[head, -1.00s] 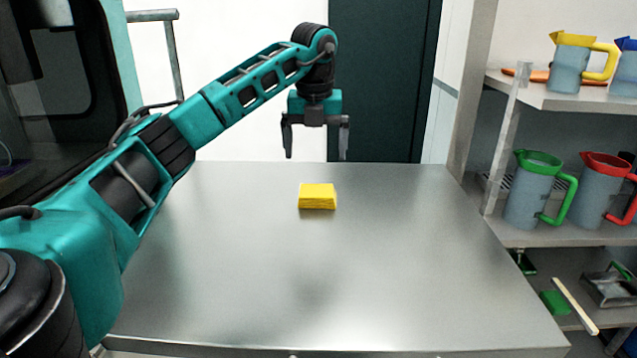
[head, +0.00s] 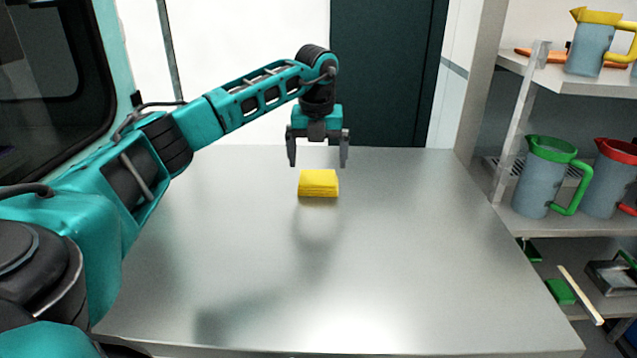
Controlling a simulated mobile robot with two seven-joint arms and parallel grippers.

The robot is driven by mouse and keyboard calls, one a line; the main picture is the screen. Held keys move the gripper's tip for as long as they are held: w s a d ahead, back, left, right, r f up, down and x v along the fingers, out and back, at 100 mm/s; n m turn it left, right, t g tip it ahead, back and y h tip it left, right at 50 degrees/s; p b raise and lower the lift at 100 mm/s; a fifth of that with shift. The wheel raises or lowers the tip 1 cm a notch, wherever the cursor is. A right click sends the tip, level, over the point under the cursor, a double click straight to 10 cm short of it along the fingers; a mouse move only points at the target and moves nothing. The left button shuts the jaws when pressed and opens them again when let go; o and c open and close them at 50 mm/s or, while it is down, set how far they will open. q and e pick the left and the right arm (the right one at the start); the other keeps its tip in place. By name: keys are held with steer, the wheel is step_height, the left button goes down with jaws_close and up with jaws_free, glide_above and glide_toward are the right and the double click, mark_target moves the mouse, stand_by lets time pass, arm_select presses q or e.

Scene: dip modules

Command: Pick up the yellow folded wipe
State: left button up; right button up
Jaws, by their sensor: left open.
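The yellow folded wipe (head: 318,184) lies flat on the metal table (head: 400,260), a little back from the middle. My left gripper (head: 318,164) points down with its fingers spread. It is open and empty, and its fingertips show just above the wipe in the head view, one to each side. The fingers appear to be apart from the wipe. My right gripper is not in view.
The table around the wipe is bare. On the right, shelves hold a yellow-rimmed jug (head: 592,45), a green-rimmed jug (head: 545,175) and a red-rimmed jug (head: 607,180). A dark door (head: 387,75) stands behind the table.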

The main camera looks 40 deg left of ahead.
mark_target(318, 177)
arm_select(q)
steer(key=f, duration=0.5)
steer(key=shift+w+a, duration=0.1)
steer(key=shift+w, duration=0.15)
steer(key=shift+c, duration=0.5)
steer(key=c, duration=0.6)
steer(key=shift+r, duration=0.1)
step_height(318, 177, up, 20)
steer(key=shift+f, duration=0.1)
